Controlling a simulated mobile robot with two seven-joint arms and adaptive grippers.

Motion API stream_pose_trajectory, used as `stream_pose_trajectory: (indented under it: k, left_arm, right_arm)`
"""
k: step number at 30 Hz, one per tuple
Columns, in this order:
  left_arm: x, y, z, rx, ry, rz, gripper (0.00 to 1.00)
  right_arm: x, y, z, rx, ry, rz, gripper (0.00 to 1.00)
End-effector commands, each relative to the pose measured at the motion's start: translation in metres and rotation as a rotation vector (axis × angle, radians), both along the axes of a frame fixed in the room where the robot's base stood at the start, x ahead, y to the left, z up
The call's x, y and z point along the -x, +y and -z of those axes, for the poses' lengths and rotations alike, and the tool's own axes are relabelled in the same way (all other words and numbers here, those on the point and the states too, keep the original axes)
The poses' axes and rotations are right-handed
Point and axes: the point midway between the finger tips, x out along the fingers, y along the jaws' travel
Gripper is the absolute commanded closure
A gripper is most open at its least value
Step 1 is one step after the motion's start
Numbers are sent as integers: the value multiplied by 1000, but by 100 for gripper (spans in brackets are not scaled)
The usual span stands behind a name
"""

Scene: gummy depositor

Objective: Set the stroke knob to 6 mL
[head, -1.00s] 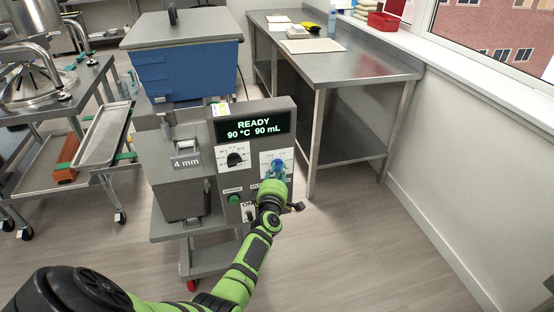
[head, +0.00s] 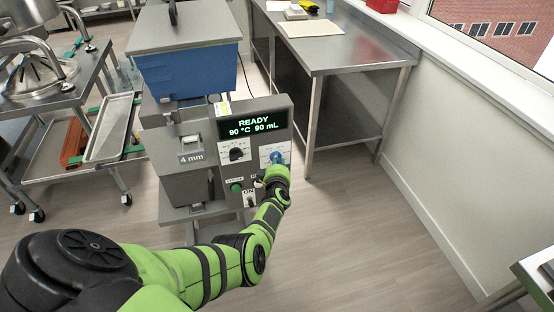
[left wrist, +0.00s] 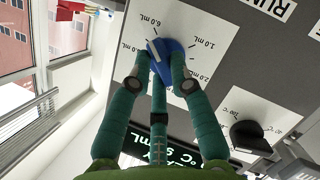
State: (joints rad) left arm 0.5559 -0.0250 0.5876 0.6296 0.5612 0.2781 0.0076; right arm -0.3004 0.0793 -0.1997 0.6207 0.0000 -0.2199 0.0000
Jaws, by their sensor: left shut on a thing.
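The blue stroke knob (head: 277,158) sits on a white dial plate at the right of the depositor's grey front panel (head: 286,107). My left gripper (head: 276,166) is at the knob and partly hides it. In the left wrist view the teal fingers (left wrist: 158,70) are shut around the blue knob (left wrist: 172,50). A white line on the knob (left wrist: 153,48) points up and left, near the 6.0 mL label (left wrist: 163,22) but to its left. The 1.0 mL and 2.0 mL labels are on the right. My right gripper is out of view.
A black knob (head: 235,154) is left of the blue one. A green button (head: 237,186) and an ON switch are below. A steel table (head: 335,60) stands behind right, and a cart with trays at left.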

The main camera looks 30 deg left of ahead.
Motion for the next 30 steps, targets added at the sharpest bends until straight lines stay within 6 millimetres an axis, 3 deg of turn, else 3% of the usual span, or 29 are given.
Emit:
stream_pose_trajectory:
  k: [17,18,19,30]
  left_arm:
    - [0,1,0,-23,24,-1,100]
    - [0,1,0,-23,24,-1,67]
    - [0,1,0,-23,24,-1,55]
    - [0,0,0,-20,23,-1,55]
  right_arm:
    - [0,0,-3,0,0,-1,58]
    - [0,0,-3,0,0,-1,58]
    - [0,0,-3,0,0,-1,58]
    - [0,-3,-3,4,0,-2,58]
